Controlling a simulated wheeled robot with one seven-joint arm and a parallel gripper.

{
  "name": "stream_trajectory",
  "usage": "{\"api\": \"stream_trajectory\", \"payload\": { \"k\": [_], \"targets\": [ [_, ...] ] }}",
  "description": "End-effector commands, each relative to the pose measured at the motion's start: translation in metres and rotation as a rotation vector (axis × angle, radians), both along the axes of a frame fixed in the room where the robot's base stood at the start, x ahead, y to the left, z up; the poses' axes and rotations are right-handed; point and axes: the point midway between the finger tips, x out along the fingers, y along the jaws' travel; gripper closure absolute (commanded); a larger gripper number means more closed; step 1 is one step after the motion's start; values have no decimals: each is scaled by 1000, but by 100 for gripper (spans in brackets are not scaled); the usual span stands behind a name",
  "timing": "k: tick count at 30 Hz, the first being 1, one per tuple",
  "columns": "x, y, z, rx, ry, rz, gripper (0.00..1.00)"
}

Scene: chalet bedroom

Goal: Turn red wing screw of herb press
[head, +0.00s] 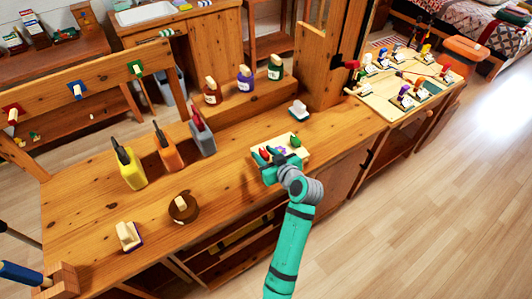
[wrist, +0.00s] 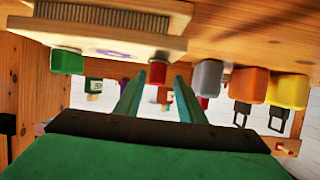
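The herb press is a small pale board (head: 291,158) on the bench, with a green knob (head: 295,142), a purple piece (head: 282,150) and a red wing screw (head: 264,154). In the wrist view, which looks upside down, the board (wrist: 105,30) is at the top, with the green knob (wrist: 67,62) left and the red wing screw (wrist: 157,73) at the centre. My gripper (head: 267,159) is at the board's left end, partly covering the red screw. In the wrist view my gripper (wrist: 158,84) is open, the red screw showing between its fingertips. I cannot tell whether they touch it.
Yellow (head: 131,170), orange (head: 168,155) and grey (head: 201,137) containers stand left of the board. A white-topped block (head: 298,110) sits behind it. A panel with several coloured clamps (head: 405,85) lies at the right.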

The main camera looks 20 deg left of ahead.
Motion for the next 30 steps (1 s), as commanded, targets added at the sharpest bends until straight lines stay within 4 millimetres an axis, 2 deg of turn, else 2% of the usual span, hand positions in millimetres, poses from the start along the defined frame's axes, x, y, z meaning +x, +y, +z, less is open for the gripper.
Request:
{"api": "stream_trajectory", "payload": {
  "k": [6, 14, 18, 19, 21, 22, 30],
  "targets": [
    [10, 3, -5, 1, 0, -9, 64],
    [11, 4, -5, 0, 0, -10, 64],
    [10, 4, -5, 0, 0, -8, 95],
    [10, 5, -5, 0, 0, -8, 100],
    [10, 5, -5, 0, 0, -8, 100],
    [10, -6, -6, -1, 0, -9, 100],
    [9, 4, -6, -1, 0, -46, 100]
  ]
}}
